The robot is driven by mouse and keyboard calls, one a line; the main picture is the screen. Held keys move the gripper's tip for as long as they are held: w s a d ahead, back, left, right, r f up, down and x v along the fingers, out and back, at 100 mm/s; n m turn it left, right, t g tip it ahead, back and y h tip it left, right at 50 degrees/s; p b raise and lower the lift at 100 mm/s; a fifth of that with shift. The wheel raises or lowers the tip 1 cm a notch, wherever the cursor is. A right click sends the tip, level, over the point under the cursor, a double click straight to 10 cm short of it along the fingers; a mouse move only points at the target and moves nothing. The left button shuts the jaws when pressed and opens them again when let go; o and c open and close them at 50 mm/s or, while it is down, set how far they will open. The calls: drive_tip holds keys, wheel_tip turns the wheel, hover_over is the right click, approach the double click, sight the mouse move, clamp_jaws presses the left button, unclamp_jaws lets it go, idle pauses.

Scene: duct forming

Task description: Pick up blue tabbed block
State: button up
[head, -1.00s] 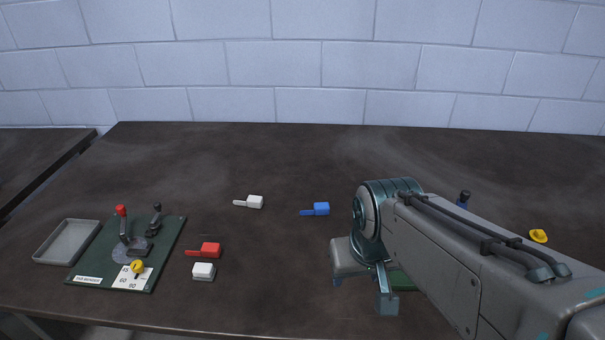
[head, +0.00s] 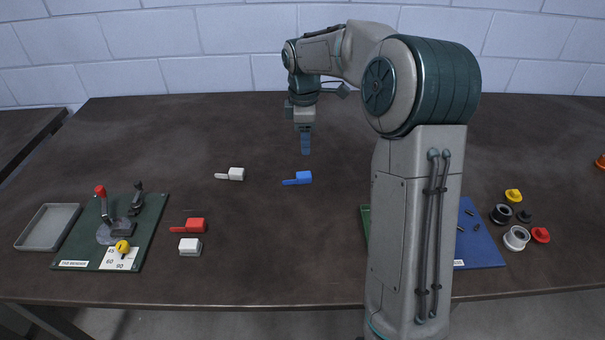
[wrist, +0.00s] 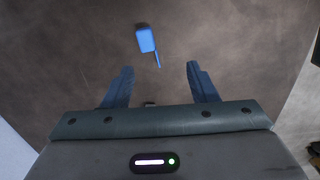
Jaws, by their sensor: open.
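The blue tabbed block (head: 303,178) lies on the dark table, its thin tab pointing left in the head view. In the wrist view the blue tabbed block (wrist: 146,41) is beyond the fingertips, slightly left of the middle between them, with its tab toward my gripper. My gripper (head: 306,150) points down above the table, apart from the block and just behind it in the head view. In the wrist view my gripper (wrist: 160,72) has its two blue fingers spread wide with nothing between them.
A white tabbed block (head: 236,174), a red tabbed block (head: 195,225) and a white block (head: 190,247) lie left of the blue one. A green lever board (head: 75,247) and grey tray (head: 47,228) stand at left. A blue mat (head: 487,248) is at right, partly behind my arm.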

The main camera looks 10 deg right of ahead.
drive_tip(key=w+f+n, duration=0.1)
drive_tip(key=w, duration=0.2)
hover_over(304, 174)
drive_tip(key=shift+n, duration=0.3)
drive_tip(key=f, duration=0.8)
drive_tip(key=shift+s+d+f, duration=0.15)
drive_tip(key=shift+d+f, duration=0.05)
drive_tip(key=shift+f, duration=0.05)
drive_tip(key=shift+a+f+p, duration=0.2)
drive_tip(key=shift+f+p, duration=0.35)
drive_tip(key=shift+f, duration=2.25)
drive_tip(key=c, duration=1.1)
